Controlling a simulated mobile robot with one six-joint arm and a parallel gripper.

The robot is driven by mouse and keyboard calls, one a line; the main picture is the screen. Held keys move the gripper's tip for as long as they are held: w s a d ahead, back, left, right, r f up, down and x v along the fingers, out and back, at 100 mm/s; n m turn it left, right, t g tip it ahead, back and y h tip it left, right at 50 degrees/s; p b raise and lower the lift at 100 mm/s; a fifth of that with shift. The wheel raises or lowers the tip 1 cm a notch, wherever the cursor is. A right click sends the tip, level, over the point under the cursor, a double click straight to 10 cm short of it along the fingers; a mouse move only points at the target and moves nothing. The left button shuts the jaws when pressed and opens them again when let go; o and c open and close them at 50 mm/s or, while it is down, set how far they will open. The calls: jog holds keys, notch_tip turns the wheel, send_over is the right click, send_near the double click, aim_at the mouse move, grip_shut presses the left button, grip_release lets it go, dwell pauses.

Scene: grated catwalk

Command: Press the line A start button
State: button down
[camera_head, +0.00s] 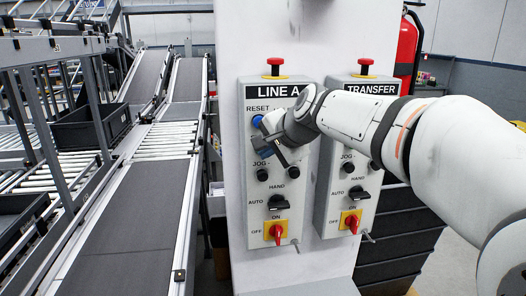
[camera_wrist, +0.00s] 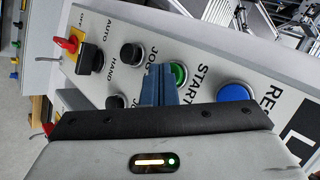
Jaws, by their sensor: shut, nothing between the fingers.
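The LINE A panel (camera_head: 268,215) is a grey box on a white post in the head view. Its green START button (camera_wrist: 179,75) shows in the wrist view, partly covered by my gripper (camera_wrist: 160,72). The blue fingers are shut and empty, with their tips at the green button's edge. I cannot tell whether they touch it. In the head view my gripper (camera_head: 262,148) hides the START button. The blue RESET button (camera_head: 257,121) sits above the gripper; it also shows in the wrist view (camera_wrist: 235,99).
The LINE A panel also has a red mushroom button (camera_head: 275,64), black JOG buttons (camera_head: 262,174), a black selector (camera_head: 278,202) and a red switch (camera_head: 277,232). The TRANSFER panel (camera_head: 333,205) stands close on the right. Conveyors (camera_head: 130,225) run along the left.

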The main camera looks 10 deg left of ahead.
jog(key=shift+w, duration=0.3)
jog(key=shift+s, duration=0.1)
dwell(0.4)
jog(key=shift+s+d+b, duration=0.15)
jog(key=shift+s, duration=0.4)
jog(key=shift+s+d+b, duration=0.15)
jog(key=shift+s, duration=0.35)
jog(key=s, duration=0.1)
jog(key=s+d+b, duration=0.1)
jog(key=s, duration=0.2)
jog(key=shift+s+d, duration=0.25)
jog(key=shift+s, duration=0.15)
jog(key=s+d+f+n+g+h+p, duration=0.1)
jog(key=s+d+f+n+g+h, duration=0.3)
jog(key=s+d+f, duration=1.5)
notch_tip(320, 180, down, 2)
jog(key=d+n+h, duration=0.2)
jog(key=n, duration=0.1)
jog(key=shift+f+g, duration=0.2)
jog(key=shift+g, duration=0.2)
